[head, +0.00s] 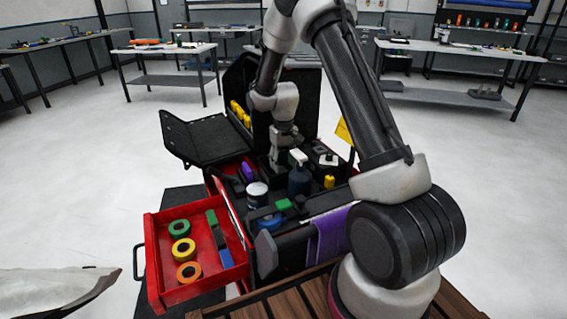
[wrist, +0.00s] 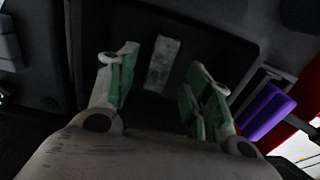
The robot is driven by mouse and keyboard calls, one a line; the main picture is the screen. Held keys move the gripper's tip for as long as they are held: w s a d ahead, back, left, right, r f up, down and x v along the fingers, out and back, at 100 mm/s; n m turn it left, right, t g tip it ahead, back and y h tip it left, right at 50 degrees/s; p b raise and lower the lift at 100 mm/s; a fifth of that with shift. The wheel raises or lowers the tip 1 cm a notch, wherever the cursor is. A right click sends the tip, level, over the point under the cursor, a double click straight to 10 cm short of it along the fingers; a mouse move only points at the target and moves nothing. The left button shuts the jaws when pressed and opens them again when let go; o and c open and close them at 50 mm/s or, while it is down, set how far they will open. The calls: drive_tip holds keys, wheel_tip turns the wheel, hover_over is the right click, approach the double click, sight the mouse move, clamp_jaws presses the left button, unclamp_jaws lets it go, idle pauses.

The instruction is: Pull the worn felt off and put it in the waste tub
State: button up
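In the wrist view a pale grey, mottled strip (wrist: 162,64), which looks like the worn felt, lies on a dark flat surface (wrist: 215,47). My gripper (wrist: 166,72) is open, its green-padded fingers on either side of the strip with gaps to both. Nothing is held between them. In the head view my gripper (head: 277,160) reaches down into the back of an open black tool case (head: 285,238); its fingertips and the felt are hard to make out there. I cannot pick out the waste tub for certain in either view.
A red drawer (head: 157,262) stands pulled out, holding green, yellow and orange tape rolls (head: 183,249). A purple object (wrist: 265,110) lies right of the fingers. Benches stand farther back.

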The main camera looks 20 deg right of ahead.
drive_tip(key=s+r+t, duration=0.1)
drive_tip(key=s+r, duration=0.2)
drive_tip(key=r, duration=0.7)
drive_tip(key=s+r, duration=0.3)
drive_tip(key=r, duration=0.7)
drive_tip(key=s+r+t, duration=0.1)
drive_tip(key=s+r, duration=0.1)
drive_tip(key=s, duration=0.7)
drive_tip(key=s+d+r+t, duration=0.1)
drive_tip(key=s+r, duration=0.2)
drive_tip(key=s, duration=0.6)
drive_tip(key=s+r+t, duration=0.1)
drive_tip(key=s+r, duration=0.2)
drive_tip(key=s, duration=0.7)
drive_tip(key=shift+d+r, duration=0.25)
drive_tip(key=shift+d, duration=0.05)
